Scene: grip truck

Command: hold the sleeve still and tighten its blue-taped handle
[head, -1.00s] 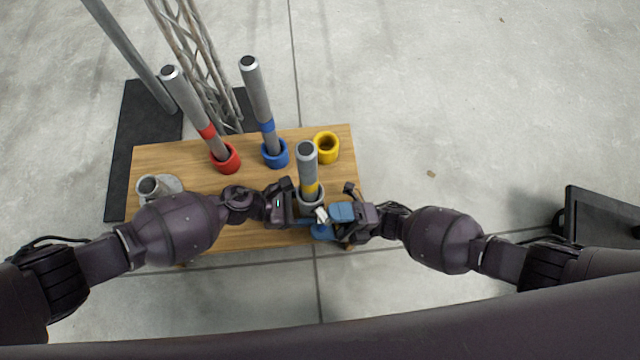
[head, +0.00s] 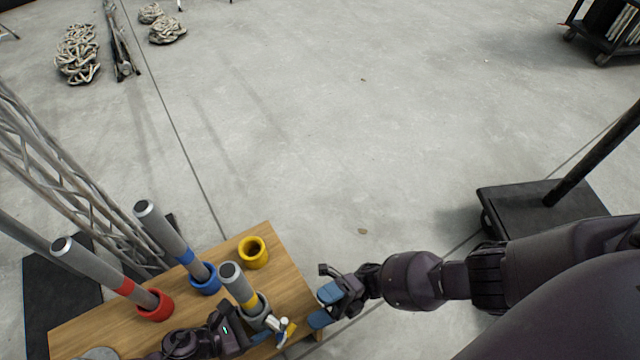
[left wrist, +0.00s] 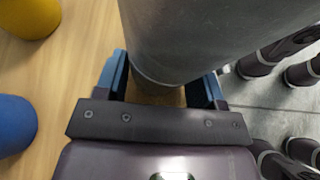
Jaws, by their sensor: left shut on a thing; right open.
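The grey sleeve (head: 258,310) stands on the wooden table around the foot of a grey pole with a yellow band (head: 238,284). My left gripper (left wrist: 160,92) is shut on the sleeve, a blue-padded finger on each side of the grey cylinder (left wrist: 210,35) in the left wrist view.
Red (head: 156,306) and blue (head: 205,279) collars hold leaning poles on the table (head: 100,325). An empty yellow collar (head: 253,252) stands behind the sleeve. A lattice truss (head: 75,185) rises at left. A black cart (head: 535,210) stands at right.

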